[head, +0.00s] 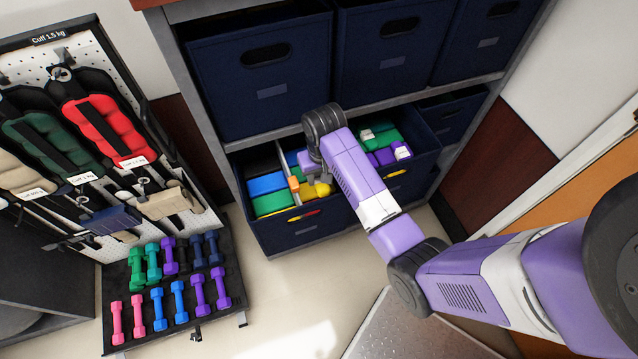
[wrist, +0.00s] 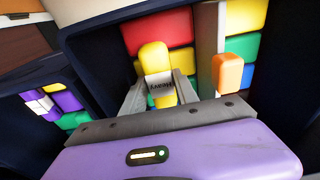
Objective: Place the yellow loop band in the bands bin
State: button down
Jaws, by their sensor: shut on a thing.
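The yellow loop band (wrist: 154,60) is a rounded yellow piece with a pale tag reading "Heavy". My gripper (wrist: 158,88) is shut on it, one finger on each side, in the wrist view. In the head view the yellow band (head: 321,189) shows at the end of my arm, over a pulled-out dark blue bin (head: 290,237). That bin holds red, yellow, green, blue and orange pieces in sections split by pale dividers. Its wall also shows in the wrist view (wrist: 103,75). I cannot tell whether the held band touches the pieces behind it. My wrist hides part of the bin.
A second open bin (head: 411,182) on the right holds green, purple and white pieces. Closed dark blue bins (head: 262,75) fill the shelf above. A rack of cuffs (head: 105,130) and a dumbbell tray (head: 175,290) stand at left. A metal plate (head: 400,335) lies in front.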

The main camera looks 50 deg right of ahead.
aim_at(319, 185)
jog(key=shift+f, duration=2.4)
jog(key=shift+f, duration=0.15)
jog(key=c, duration=0.9)
grip_release()
jog(key=shift+c, duration=0.2)
jog(key=r, duration=0.8)
jog(key=s+r, duration=0.1)
jog(key=r, duration=0.3)
jog(key=shift+s+a+r, duration=0.1)
jog(key=shift+a+r, duration=0.05)
jog(key=shift+a, duration=0.25)
